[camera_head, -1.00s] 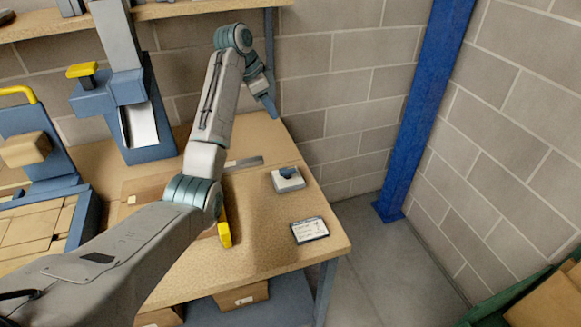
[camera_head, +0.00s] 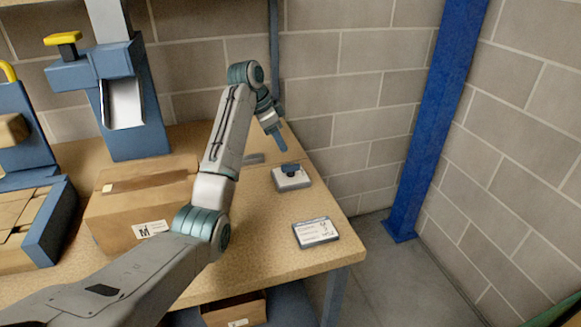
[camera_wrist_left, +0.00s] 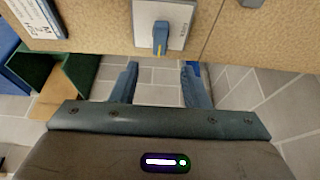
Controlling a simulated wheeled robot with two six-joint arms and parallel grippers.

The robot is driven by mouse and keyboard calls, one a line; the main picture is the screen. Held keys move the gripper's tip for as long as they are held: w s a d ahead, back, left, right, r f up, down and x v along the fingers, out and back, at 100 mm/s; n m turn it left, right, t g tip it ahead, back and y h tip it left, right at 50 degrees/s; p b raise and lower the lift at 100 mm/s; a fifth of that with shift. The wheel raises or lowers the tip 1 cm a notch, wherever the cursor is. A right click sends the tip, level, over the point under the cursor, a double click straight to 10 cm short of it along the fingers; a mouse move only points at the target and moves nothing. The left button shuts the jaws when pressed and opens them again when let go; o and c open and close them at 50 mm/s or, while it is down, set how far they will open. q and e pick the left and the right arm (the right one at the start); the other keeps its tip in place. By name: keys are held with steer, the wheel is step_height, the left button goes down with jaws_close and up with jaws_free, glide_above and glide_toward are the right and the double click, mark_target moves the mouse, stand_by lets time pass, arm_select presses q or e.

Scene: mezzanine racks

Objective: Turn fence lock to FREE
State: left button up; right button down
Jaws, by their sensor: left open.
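The fence lock (camera_head: 295,182) is a small pale block with a blue knob (camera_head: 290,170), near the right end of the wooden bench. In the left wrist view the knob (camera_wrist_left: 160,34) shows a yellow mark pointing down the picture, on a pale plate (camera_wrist_left: 180,12) with small lettering I cannot read. My left gripper (camera_head: 280,142) is above and behind the lock in the head view, its fingers downward. In the left wrist view its open fingers (camera_wrist_left: 159,68) are empty and apart from the knob, which lies beyond the gap between them. My right gripper is not in view.
A labelled card (camera_head: 316,232) lies near the bench's right front. A cardboard box (camera_head: 118,222) stands beside my left arm. A blue machine (camera_head: 132,130) with a yellow handle stands at the back left. A blue post (camera_head: 423,120) and block wall flank the right end.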

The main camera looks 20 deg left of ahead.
mark_target(292, 164)
arm_select(q)
steer(key=p+x, duration=0.1)
steer(key=x, duration=0.8)
steer(key=shift+f, duration=0.1)
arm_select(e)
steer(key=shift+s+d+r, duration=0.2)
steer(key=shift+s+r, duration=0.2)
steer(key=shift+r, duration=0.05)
arm_select(q)
steer(key=shift+c, duration=0.4)
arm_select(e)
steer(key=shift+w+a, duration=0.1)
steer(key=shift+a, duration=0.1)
arm_select(q)
jaws_close()
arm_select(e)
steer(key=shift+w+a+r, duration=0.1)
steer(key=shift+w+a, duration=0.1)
arm_select(q)
steer(key=shift+p, duration=0.35)
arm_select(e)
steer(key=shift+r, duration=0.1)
